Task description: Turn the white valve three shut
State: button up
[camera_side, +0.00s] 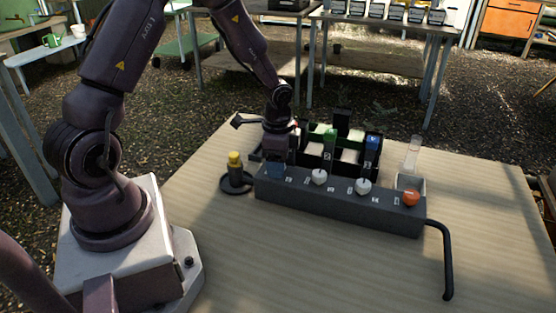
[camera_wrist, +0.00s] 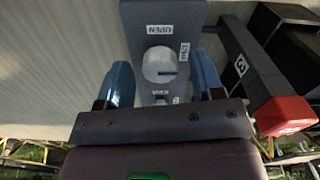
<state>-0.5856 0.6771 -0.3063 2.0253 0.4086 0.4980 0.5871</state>
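A long dark grey valve block (camera_side: 335,204) lies across the table in the side view. Two white valve knobs, one left of middle (camera_side: 319,176) and one right of middle (camera_side: 364,186), and an orange knob (camera_side: 410,197) stand on its top. My gripper (camera_side: 275,168) points down at the block's left end and hides what is under it. In the wrist view my gripper (camera_wrist: 163,85) is open, with a round white knob (camera_wrist: 159,65) between its blue fingers and a gap on each side. The knob's dark mark points right. An OPEN label (camera_wrist: 160,29) is above it. I cannot read its number.
A black rack (camera_side: 345,170) with green and blue-topped parts stands close behind the block. A red block (camera_wrist: 285,115) is right of my gripper. A yellow-topped item (camera_side: 235,163) stands left. A black pipe (camera_side: 446,260) bends from the right end. The front table is clear.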

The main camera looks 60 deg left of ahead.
notch_tip(320, 180, up, 13)
dwell(0.6)
jog(key=s+d+r+n+t, duration=0.5)
jog(key=s+d+r+n, duration=0.2)
jog(key=s+d+r, duration=0.4)
jog(key=s+r, duration=0.2)
jog(key=s, duration=0.1)
jog(key=shift+s+d+r+t, duration=0.3)
jog(key=shift+s+r, duration=0.05)
dwell(0.6)
